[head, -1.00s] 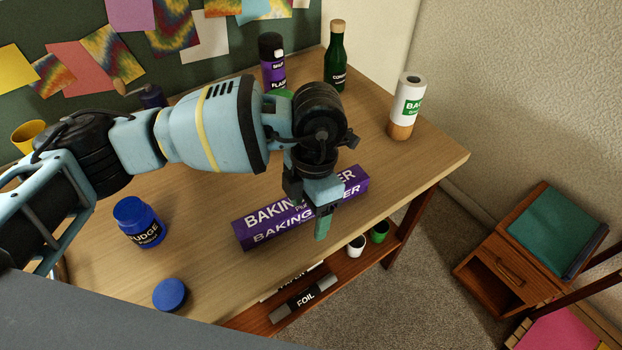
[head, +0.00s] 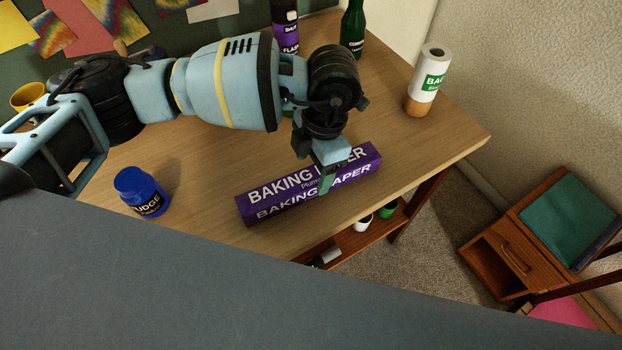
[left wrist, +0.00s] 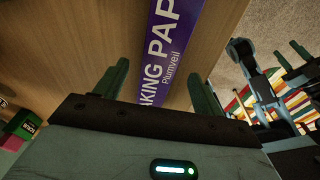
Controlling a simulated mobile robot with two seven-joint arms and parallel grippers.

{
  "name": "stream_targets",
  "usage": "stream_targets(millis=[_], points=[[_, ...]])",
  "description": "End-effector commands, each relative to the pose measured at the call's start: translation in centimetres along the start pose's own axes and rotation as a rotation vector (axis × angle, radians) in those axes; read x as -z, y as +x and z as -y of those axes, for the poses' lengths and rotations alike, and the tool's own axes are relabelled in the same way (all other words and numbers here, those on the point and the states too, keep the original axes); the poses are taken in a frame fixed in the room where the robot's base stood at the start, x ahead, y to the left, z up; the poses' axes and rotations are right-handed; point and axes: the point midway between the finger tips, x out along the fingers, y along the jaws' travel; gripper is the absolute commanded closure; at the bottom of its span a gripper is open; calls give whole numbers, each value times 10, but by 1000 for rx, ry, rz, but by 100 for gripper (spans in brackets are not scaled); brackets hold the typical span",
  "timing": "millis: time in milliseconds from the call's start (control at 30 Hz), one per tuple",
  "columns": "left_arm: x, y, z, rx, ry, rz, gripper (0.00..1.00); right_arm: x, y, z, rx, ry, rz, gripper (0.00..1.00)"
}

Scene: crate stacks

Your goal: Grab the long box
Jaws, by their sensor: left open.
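The long box is a purple baking paper box (head: 262,205) lying flat near the table's front edge. My left gripper (head: 324,177) is above its right half, pointing down, and hides part of its lettering. In the left wrist view, the box (left wrist: 170,45) runs lengthwise between the two spread fingers of the left gripper (left wrist: 160,75). The gripper is open and empty. I cannot tell how far the fingertips are above the box.
A blue fudge jar (head: 141,192) stands left of the box. A paper roll (head: 427,80), a green bottle (head: 352,30) and a purple flask (head: 285,28) stand behind. Cups (head: 387,209) sit on the lower shelf. Tabletop around the box is clear.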

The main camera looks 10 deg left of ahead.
Motion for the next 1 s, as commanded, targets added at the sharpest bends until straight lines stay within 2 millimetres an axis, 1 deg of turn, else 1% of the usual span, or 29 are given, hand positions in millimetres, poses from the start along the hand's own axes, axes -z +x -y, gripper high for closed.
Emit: stream_targets(millis=[200,300,433,633,1000], points=[[-3,31,-1,1,-1,-2,31,7,0,-1,-1,-2,-13,64],[-2,42,0,1,0,-3,31,9,1,-1,-2,-3,-17,64],[-3,48,-1,0,0,-1,31,10,2,-2,-2,-3,-19,64],[-3,48,-1,0,0,-1,31,10,1,-2,-2,-3,-19,64],[-3,48,-1,0,0,-1,79,6,0,-1,-1,-2,-11,64]])
